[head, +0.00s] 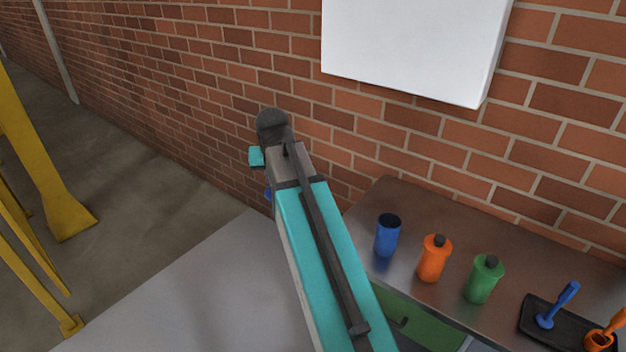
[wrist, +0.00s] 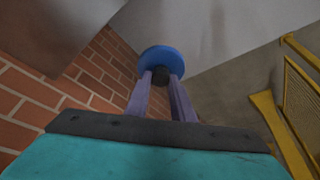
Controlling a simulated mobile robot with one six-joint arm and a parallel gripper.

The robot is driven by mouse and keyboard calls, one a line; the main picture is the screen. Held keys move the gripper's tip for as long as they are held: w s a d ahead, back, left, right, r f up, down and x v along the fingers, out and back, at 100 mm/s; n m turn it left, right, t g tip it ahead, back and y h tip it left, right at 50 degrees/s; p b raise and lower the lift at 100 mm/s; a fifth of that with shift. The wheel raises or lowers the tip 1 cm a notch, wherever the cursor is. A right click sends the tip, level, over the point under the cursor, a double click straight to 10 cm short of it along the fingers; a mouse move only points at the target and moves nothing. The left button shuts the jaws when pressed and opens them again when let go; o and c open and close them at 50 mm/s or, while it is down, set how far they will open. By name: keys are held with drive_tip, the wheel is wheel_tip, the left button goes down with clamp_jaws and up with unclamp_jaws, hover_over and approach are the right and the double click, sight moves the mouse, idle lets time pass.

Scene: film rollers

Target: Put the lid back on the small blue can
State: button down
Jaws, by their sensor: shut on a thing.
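The small blue can (head: 387,236) stands upright and open-topped on the metal bench, at the left of the row of containers. The blue lid (wrist: 162,58) is a round disc with a dark knob, and my gripper (wrist: 161,80) is shut on that knob in the wrist view. In the head view my arm hides most of the gripper, and only a sliver of blue (head: 268,193) shows to the left of the arm. The gripper is to the left of the can and apart from it.
An orange bottle (head: 433,259) and a green bottle (head: 483,279) with dark caps stand right of the can. A black tray (head: 532,317) with blue and orange tools lies farther right. A brick wall (head: 200,75) rises behind the bench. Yellow metalwork (head: 45,170) stands at the left.

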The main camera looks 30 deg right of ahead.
drive_tip(key=a+r+n+y, duration=0.1)
drive_tip(key=a+n, duration=0.3)
drive_tip(key=a, duration=1.2)
drive_tip(key=shift+w+r+n+y, duration=0.4)
drive_tip(key=shift+w+r, duration=0.05)
drive_tip(key=shift+r, duration=0.1)
